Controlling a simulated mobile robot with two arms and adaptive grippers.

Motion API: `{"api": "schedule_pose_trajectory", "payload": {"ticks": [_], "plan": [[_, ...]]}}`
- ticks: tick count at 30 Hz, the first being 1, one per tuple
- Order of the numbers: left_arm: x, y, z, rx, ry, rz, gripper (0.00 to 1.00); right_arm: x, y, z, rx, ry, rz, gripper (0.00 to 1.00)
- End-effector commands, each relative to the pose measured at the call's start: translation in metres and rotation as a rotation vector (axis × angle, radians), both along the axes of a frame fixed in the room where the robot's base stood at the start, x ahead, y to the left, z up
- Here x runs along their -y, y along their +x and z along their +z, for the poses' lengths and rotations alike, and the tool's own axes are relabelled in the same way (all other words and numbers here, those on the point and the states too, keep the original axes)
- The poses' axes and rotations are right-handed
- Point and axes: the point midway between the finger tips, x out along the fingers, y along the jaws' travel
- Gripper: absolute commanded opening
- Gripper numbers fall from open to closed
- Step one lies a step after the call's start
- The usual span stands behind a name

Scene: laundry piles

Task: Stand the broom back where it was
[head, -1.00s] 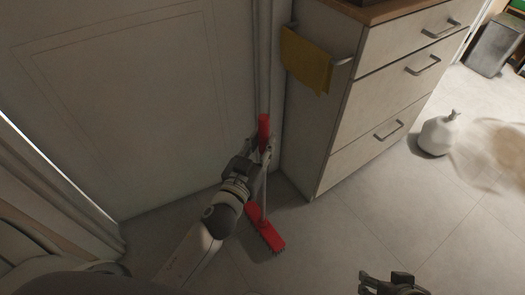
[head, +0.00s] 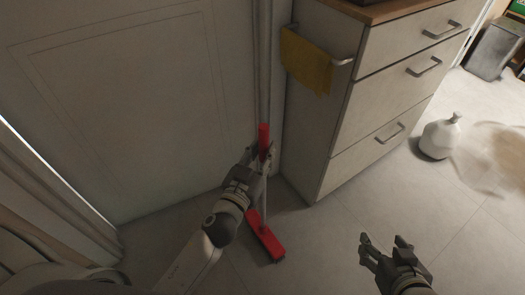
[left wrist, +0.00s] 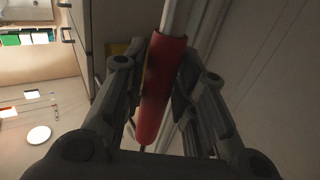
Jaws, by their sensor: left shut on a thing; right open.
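The broom has a red head (head: 264,241) on the floor, a pale stick and a red sleeve (head: 263,136) partway up. It stands about upright in the corner between the door and the drawer cabinet. My left gripper (head: 262,154) is shut on the broom at the red sleeve. In the left wrist view the sleeve (left wrist: 162,85) lies between the two fingers. Whether the broom's upper end touches the wall cannot be told. My right gripper (head: 383,243) is open and empty above the floor at the lower right, well apart from the broom.
The drawer cabinet (head: 320,130) stands right of the broom, with a yellow cloth (head: 306,62) on its rail. A white door (head: 130,110) is at the left. The floor between is clear.

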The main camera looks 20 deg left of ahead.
Motion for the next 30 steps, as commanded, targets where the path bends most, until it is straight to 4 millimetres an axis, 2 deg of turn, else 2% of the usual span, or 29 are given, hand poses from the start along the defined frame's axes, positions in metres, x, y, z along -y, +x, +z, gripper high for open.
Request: {"api": "schedule_pose_trajectory", "payload": {"ticks": [3, 4, 9, 22, 25, 30], "plan": [[0.000, 0.000, 0.001, 0.005, -0.002, -0.001, 0.00, -0.001, 0.002, 0.002, 0.014, 0.003, 0.001, 0.60], [0.000, 0.000, -0.001, 0.000, 0.000, 0.000, 0.28, -0.001, 0.003, 0.002, 0.018, 0.004, 0.001, 0.60], [0.000, 0.000, -0.001, 0.000, 0.000, 0.000, 0.48, -0.001, 0.004, 0.003, 0.021, 0.004, 0.002, 0.60], [0.000, 0.000, 0.002, 0.000, 0.001, 0.000, 0.48, 0.000, 0.000, 0.001, -0.005, 0.000, 0.001, 0.60], [-0.001, -0.011, -0.001, -0.002, -0.002, 0.000, 0.48, 0.000, -0.003, -0.004, -0.014, -0.001, 0.001, 0.60], [-0.004, -0.038, -0.002, -0.002, -0.003, 0.001, 0.48, -0.005, 0.010, 0.007, 0.064, 0.016, 0.006, 0.60]]}}
